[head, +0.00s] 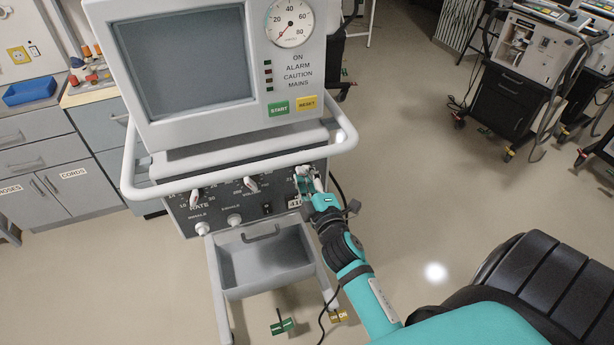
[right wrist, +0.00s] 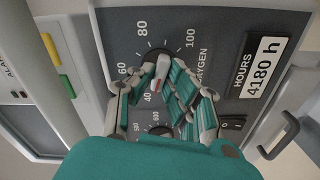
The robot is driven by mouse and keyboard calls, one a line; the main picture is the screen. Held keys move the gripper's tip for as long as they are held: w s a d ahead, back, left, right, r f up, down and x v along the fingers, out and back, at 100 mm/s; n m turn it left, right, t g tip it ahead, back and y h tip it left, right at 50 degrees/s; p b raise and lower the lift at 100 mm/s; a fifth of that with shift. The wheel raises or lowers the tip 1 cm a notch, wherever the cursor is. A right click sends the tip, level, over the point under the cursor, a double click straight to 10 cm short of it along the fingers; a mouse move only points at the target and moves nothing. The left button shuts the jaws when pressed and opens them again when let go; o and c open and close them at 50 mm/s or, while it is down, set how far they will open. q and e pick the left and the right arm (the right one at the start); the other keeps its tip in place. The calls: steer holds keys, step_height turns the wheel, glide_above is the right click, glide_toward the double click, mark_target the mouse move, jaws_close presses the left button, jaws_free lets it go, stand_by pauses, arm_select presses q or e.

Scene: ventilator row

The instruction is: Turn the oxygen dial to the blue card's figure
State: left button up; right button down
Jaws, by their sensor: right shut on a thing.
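The oxygen dial (right wrist: 163,66) is a pale knob with a red mark, on the ventilator's dark panel. In the right wrist view the figures 40, 60, 80 and 100 show around it, with the word OXYGEN beside them. I cannot tell exactly which figure it points to. My right gripper (right wrist: 158,88) has its fingers closed around the knob; in the head view the right gripper (head: 309,181) is at the right end of the panel and hides most of the dial. No blue card shows in either view. My left gripper is out of view.
The ventilator (head: 230,140) has a white rail (head: 236,178) above the panel, close to my right gripper. Other knobs, such as the rate knob (head: 194,198), sit to the left. An open drawer (head: 266,265) hangs below.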

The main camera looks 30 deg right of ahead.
steer(key=shift+m, duration=0.6)
steer(key=c, duration=1.3)
jaws_free()
steer(key=shift+c, duration=0.2)
steer(key=v, duration=0.7)
steer(key=shift+s, duration=0.25)
